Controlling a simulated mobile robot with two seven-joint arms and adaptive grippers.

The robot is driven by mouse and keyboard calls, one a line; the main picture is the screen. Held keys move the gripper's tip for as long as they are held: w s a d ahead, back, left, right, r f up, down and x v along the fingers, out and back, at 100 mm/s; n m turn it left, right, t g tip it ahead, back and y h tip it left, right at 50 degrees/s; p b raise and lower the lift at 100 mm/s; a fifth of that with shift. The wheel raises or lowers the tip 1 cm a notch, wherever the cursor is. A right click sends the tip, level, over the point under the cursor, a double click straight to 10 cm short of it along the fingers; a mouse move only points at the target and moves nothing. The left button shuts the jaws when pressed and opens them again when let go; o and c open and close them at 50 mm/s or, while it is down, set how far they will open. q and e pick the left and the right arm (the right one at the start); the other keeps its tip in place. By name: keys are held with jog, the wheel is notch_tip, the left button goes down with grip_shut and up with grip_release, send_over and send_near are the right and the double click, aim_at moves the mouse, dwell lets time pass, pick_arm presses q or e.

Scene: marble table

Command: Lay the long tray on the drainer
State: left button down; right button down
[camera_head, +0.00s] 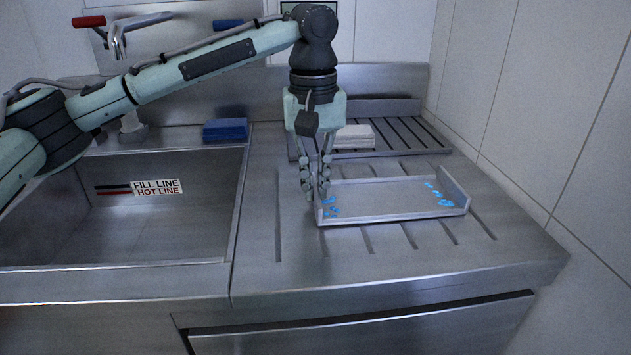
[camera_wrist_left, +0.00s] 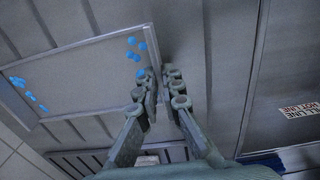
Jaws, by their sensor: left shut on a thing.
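The long grey metal tray (camera_head: 385,200) has raised ends and blue marks near both ends. It lies level over the grooved drainer (camera_head: 370,240), on it or just above; I cannot tell which. My left gripper (camera_head: 317,192) points down and is shut on the tray's left end wall. In the left wrist view, the fingers (camera_wrist_left: 163,88) pinch the end wall of the tray (camera_wrist_left: 80,75), with blue marks close by. My right gripper is not in view.
The sink basin (camera_head: 100,225) is left of the drainer. Behind the tray, a slatted rack (camera_head: 405,134) carries a white folded stack (camera_head: 354,136). A blue sponge (camera_head: 226,129) sits behind the sink. A tiled wall (camera_head: 540,110) bounds the right side. The counter in front is clear.

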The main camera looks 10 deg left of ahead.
pick_arm(q)
jog(key=c, duration=1.7)
grip_release()
jog(key=shift+f, duration=0.1)
notch_tip(320, 180, up, 12)
jog(key=shift+s+a, duration=0.1)
